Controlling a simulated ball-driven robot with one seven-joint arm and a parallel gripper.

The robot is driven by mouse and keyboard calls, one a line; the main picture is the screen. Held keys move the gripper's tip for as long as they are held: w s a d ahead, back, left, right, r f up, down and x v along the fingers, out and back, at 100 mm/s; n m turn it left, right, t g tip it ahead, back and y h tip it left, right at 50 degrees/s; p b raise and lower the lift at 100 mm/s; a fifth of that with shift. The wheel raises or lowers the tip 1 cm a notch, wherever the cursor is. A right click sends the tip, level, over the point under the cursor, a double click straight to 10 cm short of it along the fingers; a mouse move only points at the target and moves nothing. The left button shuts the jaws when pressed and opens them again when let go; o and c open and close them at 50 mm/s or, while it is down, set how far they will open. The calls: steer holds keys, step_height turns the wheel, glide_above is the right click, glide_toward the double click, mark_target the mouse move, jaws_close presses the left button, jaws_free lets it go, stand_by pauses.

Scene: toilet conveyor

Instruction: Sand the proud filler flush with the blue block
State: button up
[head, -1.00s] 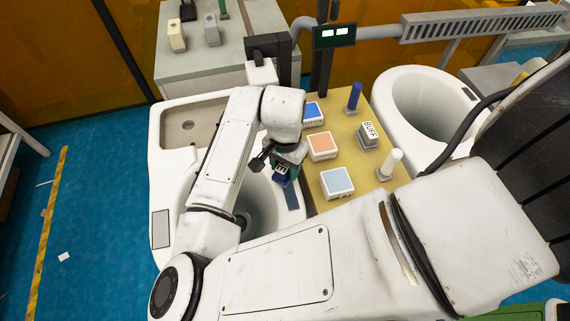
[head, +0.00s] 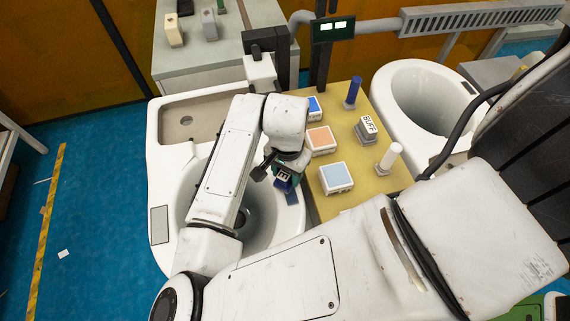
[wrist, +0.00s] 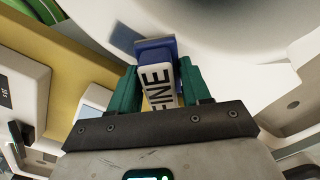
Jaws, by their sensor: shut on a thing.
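My gripper (head: 277,177) is shut on the blue block (head: 283,186), between its green fingers. In the wrist view, the block (wrist: 153,45) has a dark blue base and a white face marked FINE. It is over the right rim of the left white toilet bowl (head: 165,222). A small dark blue-grey patch (head: 291,197) lies on that rim, just beside the block; a grey-blue patch (wrist: 124,37) also shows by the block in the wrist view. I cannot tell whether this patch is the filler, how proud it stands, or whether the block touches the rim.
A yellow table (head: 365,185) right of the bowl bears blue, orange (head: 321,139) and light blue (head: 336,177) pads, a BUFF block (head: 366,130), a blue post (head: 353,92) and a white post (head: 390,157). A second bowl (head: 400,80) stands behind it. Blue floor at left is mostly clear.

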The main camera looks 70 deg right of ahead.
steer(key=shift+s+a+f+b, duration=0.2)
steer(key=shift+s+a, duration=0.9)
steer(key=shift+a, duration=0.3)
steer(key=shift+s+a+f+b, duration=0.15)
steer(key=shift+s+a+b, duration=0.05)
steer(key=shift+s+a, duration=1.05)
steer(key=shift+w+a+f, duration=0.1)
steer(key=shift+w, duration=0.05)
steer(key=shift+w+d+f, duration=0.15)
steer(key=shift+w+d, duration=0.95)
steer(key=shift+d, duration=0.25)
steer(key=shift+w+d+p, duration=0.3)
steer(key=shift+w+d, duration=0.4)
steer(key=shift+d, duration=0.25)
steer(key=shift+w+d+p, duration=0.25)
steer(key=shift+w+d, duration=0.45)
steer(key=shift+d, duration=0.2)
steer(key=shift+c, duration=0.4)
steer(key=shift+w+d+f, duration=0.15)
steer(key=shift+w+d, duration=0.45)
steer(key=shift+d, duration=0.15)
steer(key=shift+c, duration=1.4)
